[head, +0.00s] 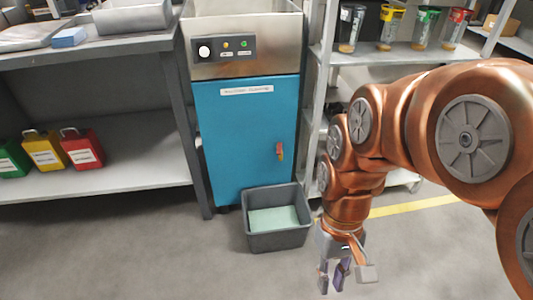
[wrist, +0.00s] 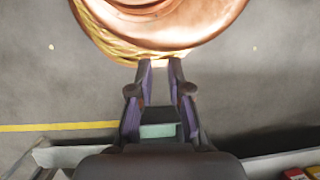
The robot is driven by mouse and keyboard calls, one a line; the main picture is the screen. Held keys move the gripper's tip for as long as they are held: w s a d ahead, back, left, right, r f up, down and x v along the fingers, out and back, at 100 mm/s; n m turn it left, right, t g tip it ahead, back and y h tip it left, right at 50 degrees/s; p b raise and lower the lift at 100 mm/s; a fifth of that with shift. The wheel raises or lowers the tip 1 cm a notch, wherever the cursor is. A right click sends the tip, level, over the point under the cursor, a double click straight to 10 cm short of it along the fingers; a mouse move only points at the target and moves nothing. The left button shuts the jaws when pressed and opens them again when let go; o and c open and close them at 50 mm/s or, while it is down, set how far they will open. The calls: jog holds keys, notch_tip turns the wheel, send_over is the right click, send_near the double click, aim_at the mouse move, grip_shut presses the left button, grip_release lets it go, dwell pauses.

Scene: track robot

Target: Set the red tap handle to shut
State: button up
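The tap handle (head: 281,150) is a small red piece with a yellowish part, on the right side of the blue cabinet front (head: 240,130) in the head view. It looks roughly upright; it is too small to tell its exact setting. My gripper (head: 333,283) hangs low over the floor, in front and to the right of the cabinet, well apart from the handle. In the wrist view my gripper's fingers (wrist: 160,68) have a gap between them with nothing held. The handle is not seen in the wrist view.
A grey bin (head: 275,238) with a pale green bottom stands on the floor below the handle. A metal bench (head: 95,50) with coloured containers below is left. A shelf (head: 395,55) with several cups is right, partly behind my arm.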

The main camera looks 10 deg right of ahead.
jog(key=w+a+m+y+p, duration=0.1)
jog(key=w+a+y, duration=0.35)
jog(key=w, duration=0.85)
jog(key=w+a+y, duration=0.4)
jog(key=w+y, duration=0.1)
jog(key=w, duration=0.8)
jog(key=m+t+y, duration=0.2)
jog(key=t+y, duration=0.5)
jog(key=t, duration=0.1)
send_near(279, 148)
jog(key=s+x, duration=0.1)
jog(key=x, duration=0.7)
jog(key=shift+a+f+b, duration=0.2)
jog(key=shift+a+b, duration=0.1)
jog(key=shift+a, duration=0.1)
jog(key=shift+w, duration=0.15)
grip_shut()
